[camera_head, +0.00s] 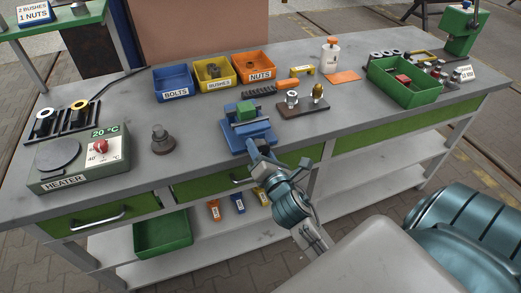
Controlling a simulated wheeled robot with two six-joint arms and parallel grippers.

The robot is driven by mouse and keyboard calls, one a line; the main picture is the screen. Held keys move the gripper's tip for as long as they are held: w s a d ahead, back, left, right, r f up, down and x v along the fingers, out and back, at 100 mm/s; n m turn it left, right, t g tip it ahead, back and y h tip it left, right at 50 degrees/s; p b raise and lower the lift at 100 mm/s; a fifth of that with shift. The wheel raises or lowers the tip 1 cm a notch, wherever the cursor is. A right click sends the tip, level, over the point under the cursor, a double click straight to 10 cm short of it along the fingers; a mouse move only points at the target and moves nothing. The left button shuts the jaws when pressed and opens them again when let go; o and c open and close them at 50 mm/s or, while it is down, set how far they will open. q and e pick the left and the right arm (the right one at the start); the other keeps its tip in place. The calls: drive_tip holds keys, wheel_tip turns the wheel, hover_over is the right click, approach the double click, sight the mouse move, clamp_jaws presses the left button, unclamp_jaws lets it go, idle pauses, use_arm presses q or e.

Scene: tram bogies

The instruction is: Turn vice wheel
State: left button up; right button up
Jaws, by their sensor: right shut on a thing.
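The blue vice (235,128) stands near the front edge of the grey workbench, left of the middle. A green block (245,111) sits in or on its jaws. My right gripper (261,166) reaches up from below to the front of the vice, at the bench edge. It is shut on the vice wheel, which is mostly hidden by the gripper, so its angle cannot be told. My left gripper is not in view.
Behind the vice stand the blue bolts bin (174,87), yellow bushes bin (212,76) and orange nuts bin (254,70). A heater (75,165) and dark cylinder (161,142) are left. A brown fixture (303,106) and green tray (408,88) are right.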

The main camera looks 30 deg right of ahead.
drive_tip(key=shift+m, duration=0.4)
drive_tip(key=m, duration=0.3)
drive_tip(key=shift+m, duration=0.3)
drive_tip(key=m, duration=0.4)
drive_tip(key=shift+m, duration=0.3)
drive_tip(key=m+b, duration=0.1)
drive_tip(key=m, duration=0.4)
drive_tip(key=shift+b, duration=0.4)
drive_tip(key=m+b, duration=0.1)
drive_tip(key=m, duration=0.3)
drive_tip(key=shift+m+b, duration=0.3)
drive_tip(key=shift+m, duration=0.2)
drive_tip(key=m+b, duration=0.1)
drive_tip(key=m, duration=0.1)
drive_tip(key=shift+m, duration=0.4)
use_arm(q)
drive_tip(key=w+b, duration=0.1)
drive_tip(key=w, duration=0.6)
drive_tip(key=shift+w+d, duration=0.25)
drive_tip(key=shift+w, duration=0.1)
use_arm(e)
drive_tip(key=shift+m, duration=1.9)
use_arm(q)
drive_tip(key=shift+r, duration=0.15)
